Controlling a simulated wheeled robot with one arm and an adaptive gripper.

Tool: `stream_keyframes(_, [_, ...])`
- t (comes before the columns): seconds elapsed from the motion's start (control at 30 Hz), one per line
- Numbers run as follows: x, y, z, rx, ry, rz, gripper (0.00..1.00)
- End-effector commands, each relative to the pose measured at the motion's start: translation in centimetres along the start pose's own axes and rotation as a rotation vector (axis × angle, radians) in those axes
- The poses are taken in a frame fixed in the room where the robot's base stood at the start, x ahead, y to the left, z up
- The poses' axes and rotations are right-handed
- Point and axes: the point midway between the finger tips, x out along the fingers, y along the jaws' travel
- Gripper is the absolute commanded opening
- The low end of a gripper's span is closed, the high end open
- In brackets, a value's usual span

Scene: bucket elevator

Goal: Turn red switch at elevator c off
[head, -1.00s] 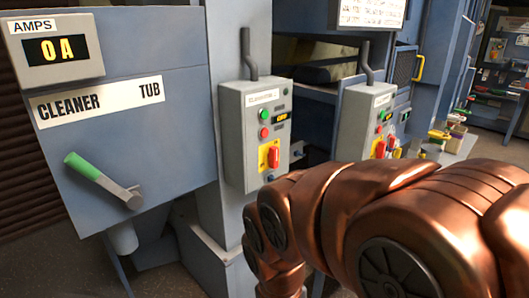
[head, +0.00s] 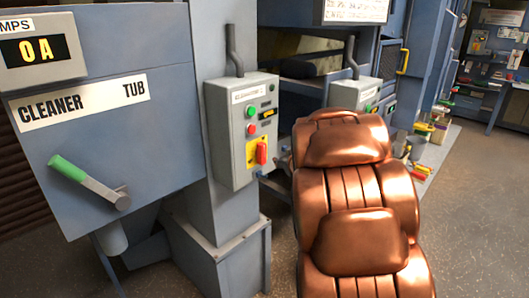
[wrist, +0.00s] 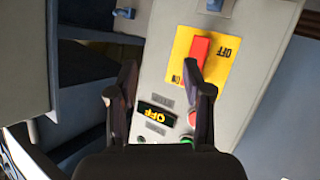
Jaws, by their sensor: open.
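The red switch (head: 262,152) is a red handle on a yellow plate (head: 251,151) on a grey control box (head: 219,145). The box label begins like "ELEVATOR", but its letter is too small to read. In the wrist view, upside down, the red handle (wrist: 199,49) points along the box toward the "ON" mark, with "OFF" to its side. My gripper (wrist: 160,68) is open and empty, its fingers over the box face. The right fingertip appears near the handle's end; I cannot tell whether they touch. In the head view my arm hides most of the gripper.
A second grey box (head: 350,94) stands to the right, largely hidden by my arm. Left are the "CLEANER TUB" panel (head: 110,140) and a green-handled lever (head: 88,183). In the wrist view a small display (wrist: 158,113) reads OFF beside buttons. Floor at right is open.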

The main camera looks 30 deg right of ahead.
Motion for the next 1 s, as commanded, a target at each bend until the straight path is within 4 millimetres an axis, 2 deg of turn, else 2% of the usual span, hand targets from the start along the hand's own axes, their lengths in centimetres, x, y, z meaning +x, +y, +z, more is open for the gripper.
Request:
stream_keyframes(0.03, [0.8, 0.5, 0.2, 0.007, 0.038, -0.030, 0.50])
stream_keyframes(0.2, [2.2, 0.4, -0.4, 0.033, 0.192, -0.172, 0.50])
stream_keyframes(0.33, [2.1, -0.1, -0.1, 0.074, 0.290, -0.291, 0.50])
stream_keyframes(0.5, [1.0, -0.8, 0.1, 0.130, 0.386, -0.418, 0.50])
stream_keyframes(0.77, [0.4, -1.3, 0.0, 0.164, 0.437, -0.491, 0.50])
stream_keyframes(1.0, [2.7, -2.6, -1.5, 0.161, 0.437, -0.492, 0.50])
